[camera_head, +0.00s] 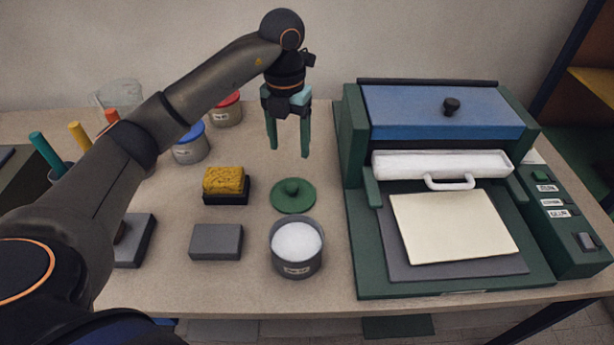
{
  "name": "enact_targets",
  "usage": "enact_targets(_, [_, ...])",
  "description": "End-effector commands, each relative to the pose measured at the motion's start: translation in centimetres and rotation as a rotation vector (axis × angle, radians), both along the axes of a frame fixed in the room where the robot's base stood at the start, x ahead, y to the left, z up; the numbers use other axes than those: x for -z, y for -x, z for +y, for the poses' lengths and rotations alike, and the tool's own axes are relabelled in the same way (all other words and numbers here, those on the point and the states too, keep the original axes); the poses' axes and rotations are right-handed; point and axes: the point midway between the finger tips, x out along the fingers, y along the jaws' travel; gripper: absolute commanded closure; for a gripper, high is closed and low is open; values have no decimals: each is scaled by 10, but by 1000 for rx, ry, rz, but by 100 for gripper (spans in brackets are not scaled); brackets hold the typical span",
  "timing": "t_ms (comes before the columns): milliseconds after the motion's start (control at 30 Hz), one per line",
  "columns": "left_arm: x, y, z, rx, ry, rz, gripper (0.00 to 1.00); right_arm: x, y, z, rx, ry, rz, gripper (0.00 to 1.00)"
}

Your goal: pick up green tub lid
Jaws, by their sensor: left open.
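The green tub lid (293,196) is a flat round disc with a small knob in its middle. It lies on the table just behind an open grey tub (297,258) that holds white stuff. My left gripper (288,152) is open and empty, pointing down, with green fingers. In the picture it hangs above and behind the lid, apart from it. My right gripper is not in view.
A green machine with a blue cover (445,112) fills the right side. A yellow sponge on a dark block (226,184) and a grey block (216,242) are left of the lid. Blue-lidded (190,143) and red-lidded (226,110) tubs stand behind, partly near my arm.

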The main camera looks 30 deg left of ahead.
Motion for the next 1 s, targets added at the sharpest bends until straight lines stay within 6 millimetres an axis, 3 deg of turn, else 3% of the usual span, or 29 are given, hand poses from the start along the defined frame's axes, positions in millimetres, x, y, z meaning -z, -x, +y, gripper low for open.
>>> enact_targets(133, [13,1,3,-8,-12,5,31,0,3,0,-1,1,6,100])
enact_targets(400, [59,1,2,-7,-9,5,31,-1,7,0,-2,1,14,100])
enact_targets(667, [80,-1,1,-6,-9,3,31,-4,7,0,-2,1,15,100])
enact_targets(1000, [123,-3,0,-5,-10,2,31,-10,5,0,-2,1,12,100])
